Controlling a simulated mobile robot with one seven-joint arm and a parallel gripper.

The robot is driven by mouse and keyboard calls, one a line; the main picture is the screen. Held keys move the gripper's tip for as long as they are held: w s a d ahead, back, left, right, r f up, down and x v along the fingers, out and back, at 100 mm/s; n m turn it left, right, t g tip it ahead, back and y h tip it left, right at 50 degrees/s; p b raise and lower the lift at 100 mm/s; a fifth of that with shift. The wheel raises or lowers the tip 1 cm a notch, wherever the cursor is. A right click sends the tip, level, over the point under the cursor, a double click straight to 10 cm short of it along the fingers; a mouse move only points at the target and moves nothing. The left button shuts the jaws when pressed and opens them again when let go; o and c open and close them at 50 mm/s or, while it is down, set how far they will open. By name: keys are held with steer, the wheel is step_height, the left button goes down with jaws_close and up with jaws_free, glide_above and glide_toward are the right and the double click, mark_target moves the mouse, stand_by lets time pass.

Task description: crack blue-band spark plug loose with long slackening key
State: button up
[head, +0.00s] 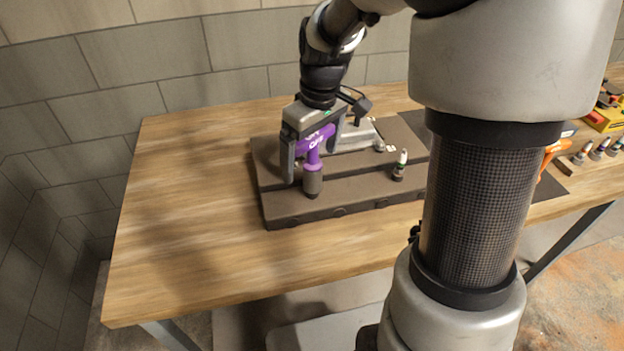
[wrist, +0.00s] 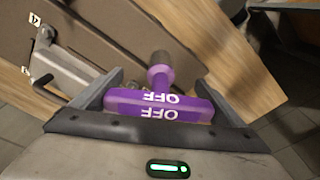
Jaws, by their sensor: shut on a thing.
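The slackening key (head: 315,155) is purple with a T-shaped handle marked OFF and a dark socket at its lower end. It stands upright at the left part of the dark engine block (head: 345,207). My gripper (head: 308,160) is shut on the key's handle. The handle also shows across the jaws of my gripper (wrist: 158,105) in the wrist view. Whatever is under the socket is hidden, so I cannot tell which plug it covers. A white-topped spark plug (head: 401,164) stands in the block to the right; no blue band is clear on it.
The block lies on a wooden bench (head: 190,190) with free room to its left and front. A light metal part (head: 360,137) lies behind the key. An orange tool (head: 553,150) and several plugs (head: 598,149) are at the right. A brick wall stands behind.

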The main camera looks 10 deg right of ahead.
steer(key=n, duration=0.6)
steer(key=shift+a+r+g+p, duration=0.1)
steer(key=shift+g+p, duration=0.2)
steer(key=n, duration=0.5)
steer(key=shift+s+a+y+p, duration=0.1)
steer(key=shift+y+p, duration=0.2)
steer(key=shift+p, duration=0.1)
steer(key=shift+r+p, duration=2.75)
steer(key=shift+r, duration=0.8)
steer(key=shift+f, duration=0.1)
